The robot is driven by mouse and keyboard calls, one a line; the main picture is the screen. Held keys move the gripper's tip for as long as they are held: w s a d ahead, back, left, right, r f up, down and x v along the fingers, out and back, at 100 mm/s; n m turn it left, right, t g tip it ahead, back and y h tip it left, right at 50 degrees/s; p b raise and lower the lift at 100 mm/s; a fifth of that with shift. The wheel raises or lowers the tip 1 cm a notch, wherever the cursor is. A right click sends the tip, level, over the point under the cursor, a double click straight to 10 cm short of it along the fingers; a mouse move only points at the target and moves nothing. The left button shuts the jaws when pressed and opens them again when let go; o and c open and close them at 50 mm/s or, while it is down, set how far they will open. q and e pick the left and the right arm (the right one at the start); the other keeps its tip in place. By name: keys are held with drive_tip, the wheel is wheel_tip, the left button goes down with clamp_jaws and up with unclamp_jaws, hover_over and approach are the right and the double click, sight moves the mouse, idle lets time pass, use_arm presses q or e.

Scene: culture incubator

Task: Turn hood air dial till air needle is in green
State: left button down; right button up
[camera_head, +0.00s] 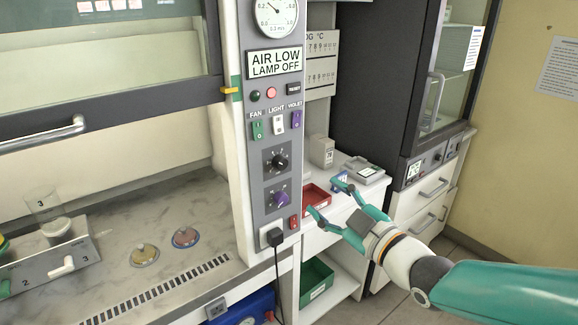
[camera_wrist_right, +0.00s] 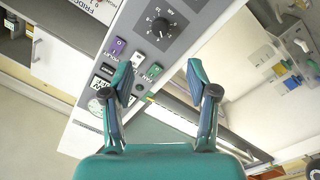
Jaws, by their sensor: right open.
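The hood's control column (camera_head: 266,225) carries a black dial (camera_head: 279,161) and, below it, a purple dial (camera_head: 280,198); their labels are too small to read. The black dial also shows in the right wrist view (camera_wrist_right: 160,28), ahead of the fingers. The round air gauge (camera_head: 276,14) is cut by the top edge; its needle leans up-left near 0.2, and I cannot make out a green band. The sign (camera_head: 274,62) below reads AIR LOW, LAMP OFF. My right gripper (camera_head: 323,194) is open and empty, right of the dials and apart from them. My left gripper is out of view.
Fan, light and violet switches (camera_head: 278,124) sit above the black dial. A plug with cable (camera_head: 275,238) juts out low on the column. A red tray (camera_head: 316,198) and a green bin (camera_head: 316,280) stand on shelves behind my right gripper. The hood sash handle (camera_head: 45,135) is at left.

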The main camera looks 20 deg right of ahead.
sight(284, 166)
drive_tip(key=p+x, duration=0.4)
drive_tip(key=x, duration=1)
drive_tip(key=shift+w+f, duration=0.1)
drive_tip(key=shift+w, duration=0.3)
